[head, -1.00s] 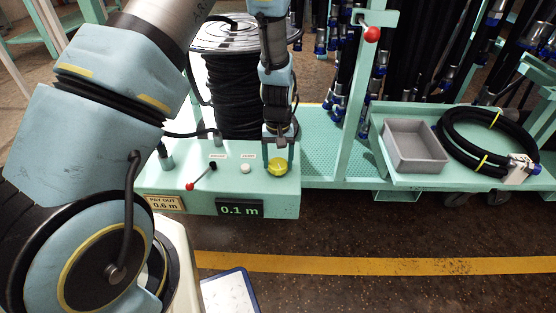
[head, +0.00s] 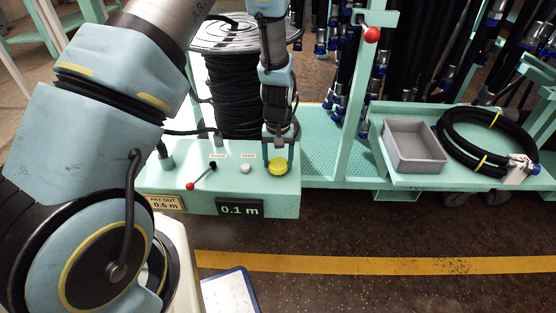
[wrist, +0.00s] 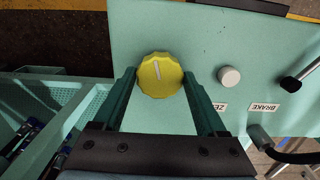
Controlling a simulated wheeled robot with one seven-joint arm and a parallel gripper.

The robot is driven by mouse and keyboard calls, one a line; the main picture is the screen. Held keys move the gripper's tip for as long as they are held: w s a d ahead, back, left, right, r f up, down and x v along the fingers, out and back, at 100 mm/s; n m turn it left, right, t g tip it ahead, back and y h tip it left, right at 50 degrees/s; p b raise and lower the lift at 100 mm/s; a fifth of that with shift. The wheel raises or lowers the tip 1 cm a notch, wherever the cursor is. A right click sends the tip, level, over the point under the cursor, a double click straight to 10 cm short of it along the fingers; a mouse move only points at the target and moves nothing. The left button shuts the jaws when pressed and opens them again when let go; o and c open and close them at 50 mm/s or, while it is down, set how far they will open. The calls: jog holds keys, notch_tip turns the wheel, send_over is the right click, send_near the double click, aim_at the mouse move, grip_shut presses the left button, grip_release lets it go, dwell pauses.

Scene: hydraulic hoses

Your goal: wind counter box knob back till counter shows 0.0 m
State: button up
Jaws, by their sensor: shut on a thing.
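The counter box (head: 190,207) is a light green box with a dark display (head: 239,208) on its front that reads 0.1 m. Its yellow knob (head: 277,166) sits on the top at the right. In the wrist view the knob (wrist: 160,75) has a white pointer line that points nearly straight up, tilted slightly left. My gripper (wrist: 160,85) comes down from above and is shut on the knob, with one finger at each side. In the head view my gripper (head: 279,150) hides the knob's far edge.
A white button (wrist: 229,76) and a brake lever (wrist: 300,75) stand beside the knob. A sign (head: 165,203) reads PAY OUT 0.6 m. A hose reel (head: 235,90) stands behind the box. A grey bin (head: 415,146) and a coiled hose (head: 486,140) lie on the right tray.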

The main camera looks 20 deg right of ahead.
aim_at(278, 163)
jog(key=shift+w+m, duration=0.1)
jog(key=shift+m, duration=0.3)
dwell(1.6)
jog(key=o, duration=1.3)
notch_tip(278, 163, up, 11)
jog(key=p, duration=0.1)
jog(key=shift+p, duration=0.35)
jog(key=shift+f, duration=0.1)
